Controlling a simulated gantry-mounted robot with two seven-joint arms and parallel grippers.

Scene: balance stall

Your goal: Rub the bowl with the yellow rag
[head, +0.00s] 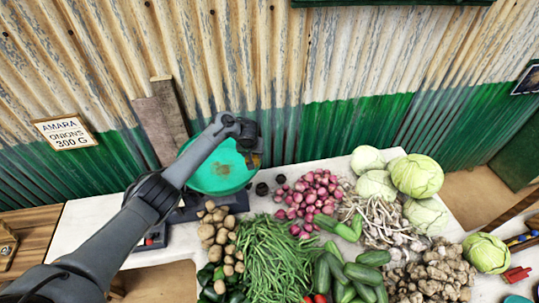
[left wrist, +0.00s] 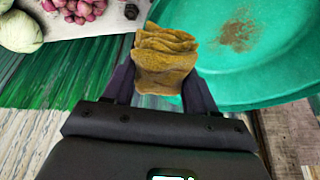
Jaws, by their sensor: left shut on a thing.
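The bowl (head: 218,178) is a wide green dish standing on the scale at the left part of the table. A brown dirty patch (left wrist: 238,32) shows on its inner floor in the left wrist view. My left gripper (head: 252,150) is over the bowl's right side and is shut on the folded yellow rag (left wrist: 165,58). The rag also shows as a small brownish-yellow piece in the head view (head: 256,160). In the left wrist view the rag overlaps the bowl's rim; I cannot tell whether it touches. My right gripper is not in view.
Potatoes (head: 216,235), green beans (head: 272,258), red onions (head: 311,195) and cabbages (head: 417,175) crowd the white table (head: 93,220) to the right. Small dark weights (head: 262,189) stand close to the bowl. A corrugated wall (head: 340,75) rises behind.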

